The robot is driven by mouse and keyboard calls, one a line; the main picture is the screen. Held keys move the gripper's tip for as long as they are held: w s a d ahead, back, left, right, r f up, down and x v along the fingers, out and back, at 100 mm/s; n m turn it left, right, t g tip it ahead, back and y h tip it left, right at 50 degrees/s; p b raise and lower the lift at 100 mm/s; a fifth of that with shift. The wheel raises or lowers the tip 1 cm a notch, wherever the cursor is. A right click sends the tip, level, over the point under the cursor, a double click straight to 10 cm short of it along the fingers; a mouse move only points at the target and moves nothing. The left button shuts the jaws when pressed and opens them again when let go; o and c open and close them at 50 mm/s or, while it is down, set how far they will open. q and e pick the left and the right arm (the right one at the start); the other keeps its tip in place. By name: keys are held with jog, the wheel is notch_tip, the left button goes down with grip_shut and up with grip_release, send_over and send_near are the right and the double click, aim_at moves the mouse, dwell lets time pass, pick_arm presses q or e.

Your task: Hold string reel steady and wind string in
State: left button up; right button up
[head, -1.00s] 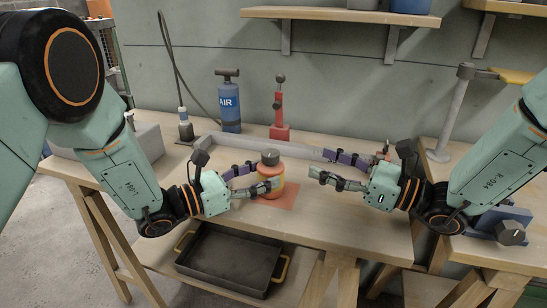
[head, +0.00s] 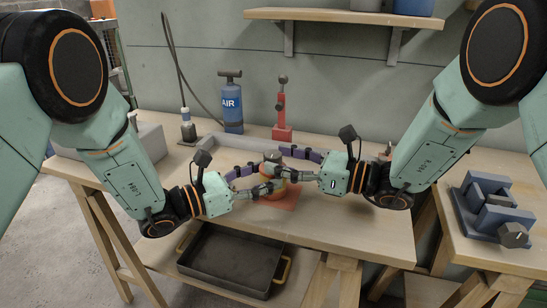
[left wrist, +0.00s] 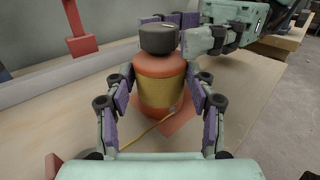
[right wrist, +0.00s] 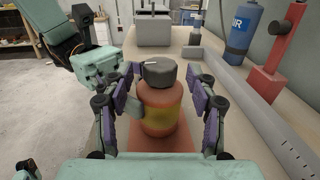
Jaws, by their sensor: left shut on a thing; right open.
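The string reel (left wrist: 158,82) is an orange-red drum with yellow string wound around its middle and a dark grey knob (left wrist: 158,39) on top. It stands upright on an orange mat (head: 283,202) on the workbench. My left gripper (head: 262,180) is shut on the reel's body, one finger on each side. A length of yellow string (left wrist: 140,137) runs from the reel toward the lower left in the left wrist view. My right gripper (head: 288,164) is open, its fingers either side of the knob at the reel's top. The knob also shows in the right wrist view (right wrist: 160,73).
A blue AIR pump (head: 231,103) and a red lever tool (head: 282,112) stand behind a grey rail (head: 230,140). A dark tray (head: 230,262) lies on the lower shelf. A blue-grey vise (head: 490,207) sits on the right bench.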

jog(key=shift+x, duration=1.25)
jog(key=shift+c, duration=0.4)
jog(key=c, duration=1.1)
jog(key=shift+m+t, duration=0.3)
jog(key=m+t+h, duration=0.2)
jog(key=t, duration=0.1)
jog(key=shift+s+a, duration=0.1)
jog(key=shift+m+t+h, duration=0.8)
jog(key=shift+t, duration=0.2)
